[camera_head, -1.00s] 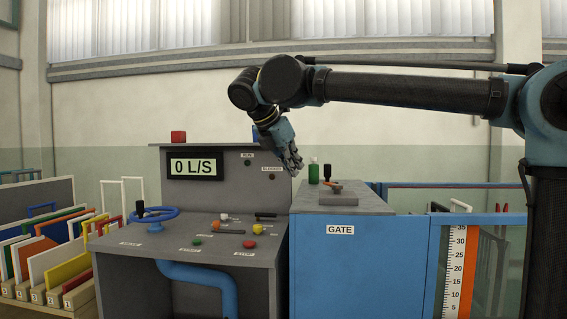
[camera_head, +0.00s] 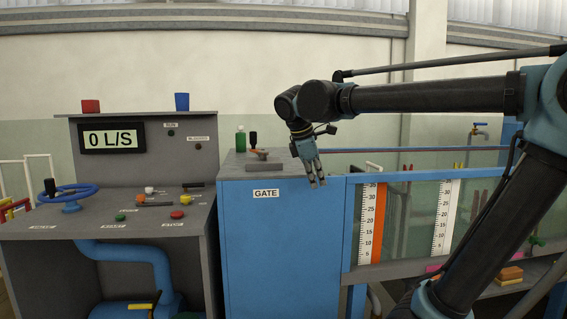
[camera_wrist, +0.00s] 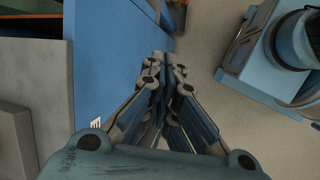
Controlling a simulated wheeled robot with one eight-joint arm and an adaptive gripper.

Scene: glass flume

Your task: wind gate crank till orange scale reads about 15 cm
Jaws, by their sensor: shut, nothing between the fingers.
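The gate crank (camera_head: 258,154) is a grey arm with a black upright knob, on top of the blue cabinet marked GATE (camera_head: 264,232). My gripper (camera_head: 316,182) is shut and empty, pointing down just right of the crank, in front of the blue rail. In the wrist view, my gripper (camera_wrist: 165,68) hangs beside the blue cabinet (camera_wrist: 105,60).
A green bottle (camera_head: 240,140) stands behind the crank. A second white scale (camera_head: 446,215) stands further right. The blue flume rail (camera_head: 440,175) runs right.

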